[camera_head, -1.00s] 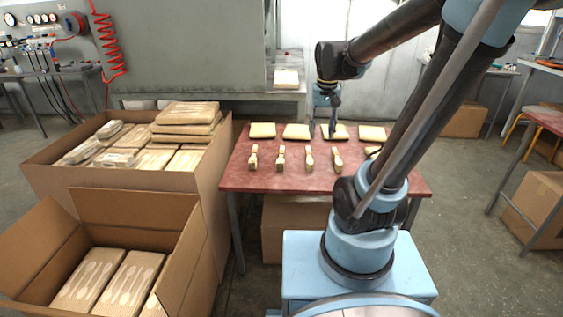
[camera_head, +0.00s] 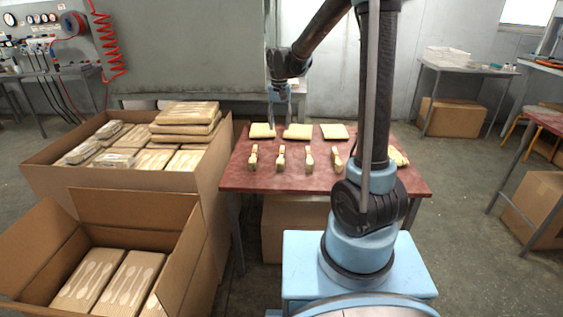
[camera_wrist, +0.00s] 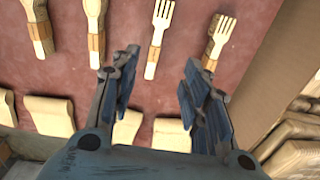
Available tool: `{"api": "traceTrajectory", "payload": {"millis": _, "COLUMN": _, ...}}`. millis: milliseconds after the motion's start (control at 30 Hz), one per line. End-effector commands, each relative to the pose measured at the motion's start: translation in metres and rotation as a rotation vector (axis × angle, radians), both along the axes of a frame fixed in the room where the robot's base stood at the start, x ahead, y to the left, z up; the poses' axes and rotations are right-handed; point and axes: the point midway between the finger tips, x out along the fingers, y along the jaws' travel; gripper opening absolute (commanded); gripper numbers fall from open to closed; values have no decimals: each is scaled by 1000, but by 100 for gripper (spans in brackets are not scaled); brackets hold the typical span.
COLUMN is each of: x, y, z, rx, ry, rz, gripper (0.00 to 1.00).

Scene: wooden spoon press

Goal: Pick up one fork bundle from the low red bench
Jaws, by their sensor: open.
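The red bench (camera_head: 300,183) carries a front row of banded wooden cutlery bundles. Fork tines show on two in the wrist view: one fork bundle (camera_wrist: 158,38) just beyond and between my fingertips, and another (camera_wrist: 220,38) to the right, near the right finger. In the head view these seem to be the second bundle (camera_head: 281,158) and the leftmost bundle (camera_head: 253,158). My gripper (camera_head: 281,118) is open and empty above the back left of the bench; it also shows in the wrist view (camera_wrist: 158,62). Its height above the bundles is hard to tell.
Pale flat packs (camera_head: 334,131) line the bench's back; my arm hides part of the right side. A large cardboard box (camera_head: 130,180) full of packs stands against the bench's left, with an open box (camera_head: 185,262) in front. A grey panel (camera_head: 190,45) rises behind.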

Motion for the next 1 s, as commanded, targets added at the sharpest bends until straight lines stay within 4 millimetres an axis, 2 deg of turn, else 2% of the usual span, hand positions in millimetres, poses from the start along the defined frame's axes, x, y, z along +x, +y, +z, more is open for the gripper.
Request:
{"api": "traceTrajectory", "payload": {"millis": 600, "x": 0, "y": 0, "z": -95, "rx": 0, "ry": 0, "rz": 0, "gripper": 42}}
{"api": "traceTrajectory", "payload": {"millis": 800, "x": 0, "y": 0, "z": -114, "rx": 0, "ry": 0, "rz": 1, "gripper": 42}}
{"api": "traceTrajectory", "payload": {"millis": 1000, "x": -1, "y": -2, "z": -123, "rx": 0, "ry": 0, "rz": 0, "gripper": 42}}
